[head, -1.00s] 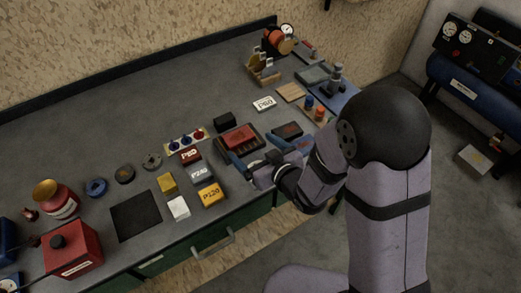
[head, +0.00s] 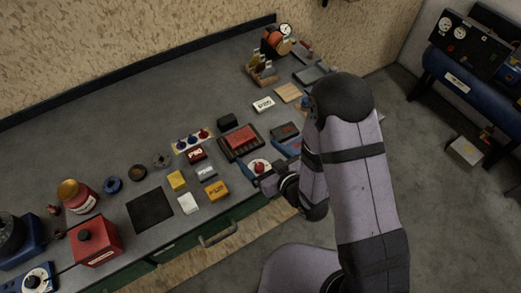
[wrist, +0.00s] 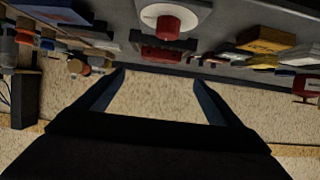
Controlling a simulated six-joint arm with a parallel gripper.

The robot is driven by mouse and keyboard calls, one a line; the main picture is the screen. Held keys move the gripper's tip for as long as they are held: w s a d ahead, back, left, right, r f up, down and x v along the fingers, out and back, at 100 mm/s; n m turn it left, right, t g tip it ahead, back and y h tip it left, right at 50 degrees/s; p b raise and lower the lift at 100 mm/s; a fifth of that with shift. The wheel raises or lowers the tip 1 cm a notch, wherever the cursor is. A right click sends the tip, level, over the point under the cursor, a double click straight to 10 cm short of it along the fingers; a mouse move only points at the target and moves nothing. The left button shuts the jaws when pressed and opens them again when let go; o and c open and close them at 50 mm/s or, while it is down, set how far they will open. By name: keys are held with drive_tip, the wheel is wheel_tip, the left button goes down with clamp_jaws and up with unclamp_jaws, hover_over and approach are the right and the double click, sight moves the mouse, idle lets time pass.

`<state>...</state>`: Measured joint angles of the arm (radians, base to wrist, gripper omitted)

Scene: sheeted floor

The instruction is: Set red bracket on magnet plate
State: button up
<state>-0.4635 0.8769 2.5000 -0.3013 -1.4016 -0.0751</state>
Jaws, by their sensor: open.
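A red block (head: 239,139), the likeliest red bracket, lies on a dark ribbed plate (head: 226,154) near the middle of the bench. I cannot tell surely whether these are the bracket and the magnet plate. Just in front, a red knob (head: 259,168) stands on a white disc; it also shows in the wrist view (wrist: 168,26). A dark red part (wrist: 163,51) shows beyond it there. My gripper (head: 270,178) is beside the knob at the bench's front edge. In the wrist view its two blue fingers (wrist: 160,92) are wide apart, with nothing between them.
Sanding blocks, including an orange one (head: 216,190), lie left of the plate. A black mat (head: 150,209) and a red box (head: 95,241) are farther left. A black block (head: 228,121) stands behind the plate. The back left of the bench is clear.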

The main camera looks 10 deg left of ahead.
drive_tip(key=shift+d, duration=0.15)
drive_tip(key=shift+w+d, duration=0.2)
drive_tip(key=w+d+r+m+g+h, duration=0.1)
drive_tip(key=d+m+g+h, duration=0.25)
drive_tip(key=d+h, duration=0.85)
drive_tip(key=s+d+r+m+g+y, duration=0.1)
drive_tip(key=s+d+r+m+g, duration=0.1)
drive_tip(key=s+d, duration=0.4)
drive_tip(key=s+d+r+m+g+y, duration=0.1)
drive_tip(key=s+d+r+m+g, duration=0.2)
drive_tip(key=s+d, duration=0.4)
wheel_tip(320, 180, up, 2)
drive_tip(key=shift+s+d+r+g, duration=0.15)
drive_tip(key=shift+s+g, duration=0.4)
drive_tip(key=shift+s, duration=0.4)
drive_tip(key=shift+m, duration=0.25)
